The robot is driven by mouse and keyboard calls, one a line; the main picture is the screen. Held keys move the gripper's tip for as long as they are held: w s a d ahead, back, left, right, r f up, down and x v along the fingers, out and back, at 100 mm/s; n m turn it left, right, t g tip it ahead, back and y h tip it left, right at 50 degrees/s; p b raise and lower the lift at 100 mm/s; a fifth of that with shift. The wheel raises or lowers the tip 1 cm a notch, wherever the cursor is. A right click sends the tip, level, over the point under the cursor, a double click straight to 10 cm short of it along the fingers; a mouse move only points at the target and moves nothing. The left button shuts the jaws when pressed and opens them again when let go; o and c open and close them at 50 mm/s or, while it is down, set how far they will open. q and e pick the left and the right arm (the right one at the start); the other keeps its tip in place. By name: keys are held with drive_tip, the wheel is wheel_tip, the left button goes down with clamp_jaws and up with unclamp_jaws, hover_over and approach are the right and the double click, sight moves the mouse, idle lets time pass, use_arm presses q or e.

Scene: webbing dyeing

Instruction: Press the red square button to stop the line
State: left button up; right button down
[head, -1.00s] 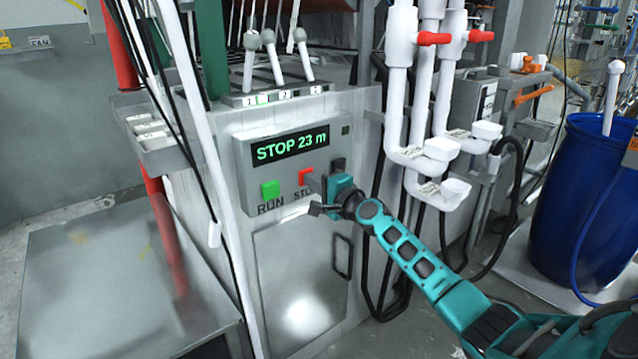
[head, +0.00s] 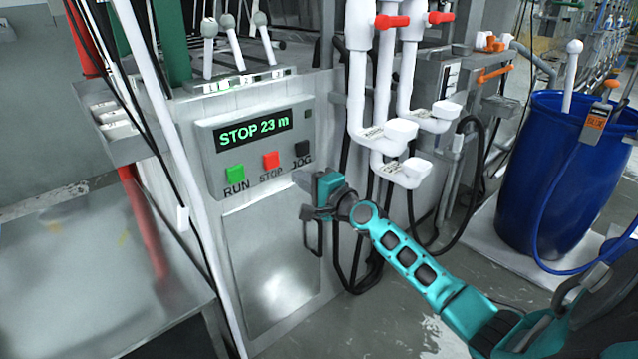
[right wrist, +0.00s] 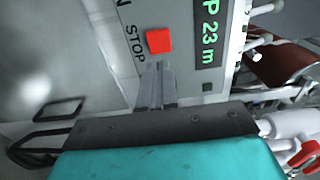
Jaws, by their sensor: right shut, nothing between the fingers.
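The red square button (head: 271,160) sits on the grey control panel (head: 207,150), above the word STOP and between the green RUN button (head: 235,174) and the black JOG button (head: 303,148). The panel display (head: 253,131) reads "STOP 23 m". My right gripper (head: 302,196) is shut and empty, below and to the right of the red button, apart from it. In the right wrist view the red button (right wrist: 159,41) lies just beyond the closed fingertips (right wrist: 158,68) and is fully visible. My left gripper is not in view.
Levers (head: 236,40) stand above the panel. White pipes with red valve handles (head: 392,21) rise to the right of the panel. A blue barrel (head: 545,180) stands further right. A metal table (head: 90,270) is at the left.

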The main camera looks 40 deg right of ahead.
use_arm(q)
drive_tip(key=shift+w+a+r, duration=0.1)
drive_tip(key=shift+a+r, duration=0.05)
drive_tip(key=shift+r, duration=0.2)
use_arm(e)
drive_tip(key=shift+s+d, duration=0.15)
drive_tip(key=shift+s, duration=1)
drive_tip(key=shift+s+d, duration=0.1)
drive_tip(key=shift+s, duration=1.05)
use_arm(q)
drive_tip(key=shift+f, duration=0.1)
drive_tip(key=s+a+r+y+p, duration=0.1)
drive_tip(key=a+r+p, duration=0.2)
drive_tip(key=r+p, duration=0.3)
drive_tip(key=p, duration=0.4)
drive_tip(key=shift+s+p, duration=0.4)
use_arm(e)
drive_tip(key=s+a+f+n+g, duration=0.3)
drive_tip(key=s+a+f+n, duration=0.2)
drive_tip(key=s+a+n, duration=0.4)
drive_tip(key=s+a+f+n+g, duration=0.4)
drive_tip(key=s+a+n, duration=0.6)
drive_tip(key=s, duration=0.5)
wheel_tip(320, 180, down, 2)
drive_tip(key=shift+s+a+f+n, duration=0.25)
drive_tip(key=shift+s+a+n, duration=0.1)
drive_tip(key=shift+a, duration=0.75)
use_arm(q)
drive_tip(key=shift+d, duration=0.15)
